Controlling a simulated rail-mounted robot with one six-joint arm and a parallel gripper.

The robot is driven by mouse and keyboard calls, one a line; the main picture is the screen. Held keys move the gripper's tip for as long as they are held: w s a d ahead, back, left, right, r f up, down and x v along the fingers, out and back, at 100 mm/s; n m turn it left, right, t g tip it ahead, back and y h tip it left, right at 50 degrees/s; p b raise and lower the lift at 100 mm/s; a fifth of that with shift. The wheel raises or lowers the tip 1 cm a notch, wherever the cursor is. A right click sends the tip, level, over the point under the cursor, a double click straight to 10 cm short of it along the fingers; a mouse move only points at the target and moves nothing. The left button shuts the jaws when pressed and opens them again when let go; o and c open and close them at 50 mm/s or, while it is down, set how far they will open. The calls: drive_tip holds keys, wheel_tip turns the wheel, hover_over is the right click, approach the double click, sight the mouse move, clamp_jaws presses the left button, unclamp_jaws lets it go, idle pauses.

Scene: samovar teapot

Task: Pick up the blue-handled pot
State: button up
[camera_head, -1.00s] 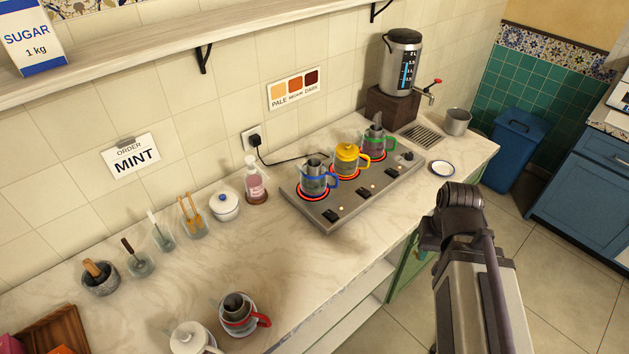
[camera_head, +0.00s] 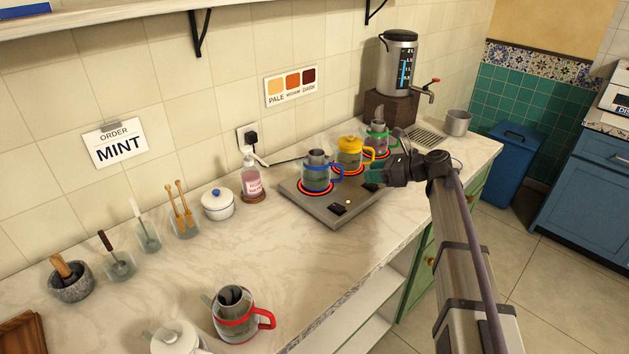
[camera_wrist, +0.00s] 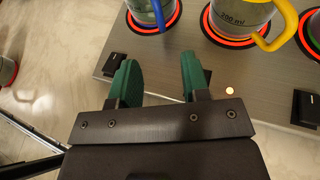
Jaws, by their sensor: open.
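The blue-handled pot (camera_head: 317,171) is a glass pot with a blue rim, upright on the left glowing ring of the hot plate. Its blue handle (camera_head: 337,170) points right in the head view. My gripper (camera_head: 372,178) is to the right of this pot, at the hot plate's front side. In the wrist view the green fingers of my gripper (camera_wrist: 160,75) are apart with nothing between them.
On the hot plate (camera_head: 315,209), a yellow-lidded pot (camera_head: 350,155) and a green-handled pot (camera_head: 377,138) stand close to the right. A soap bottle (camera_head: 252,183) stands to the left. A red-handled pot (camera_head: 234,315) sits at the front. Bare counter lies between.

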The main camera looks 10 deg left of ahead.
sight(341, 177)
drive_tip(key=b+x, duration=0.1)
drive_tip(key=x, duration=0.1)
drive_tip(key=b+x, duration=0.1)
drive_tip(key=x, duration=0.2)
drive_tip(key=shift+w+a+f, duration=0.1)
drive_tip(key=shift+a+f, duration=0.05)
drive_tip(key=shift+f, duration=0.2)
drive_tip(key=shift+a, duration=0.15)
drive_tip(key=b+x, duration=0.2)
drive_tip(key=x, duration=0.2)
drive_tip(key=shift+w+a+f, duration=0.1)
drive_tip(key=shift+a+f, duration=0.1)
drive_tip(key=shift+f, duration=0.05)
drive_tip(key=shift+a, duration=0.3)
drive_tip(key=shift+r, duration=0.1)
clamp_jaws()
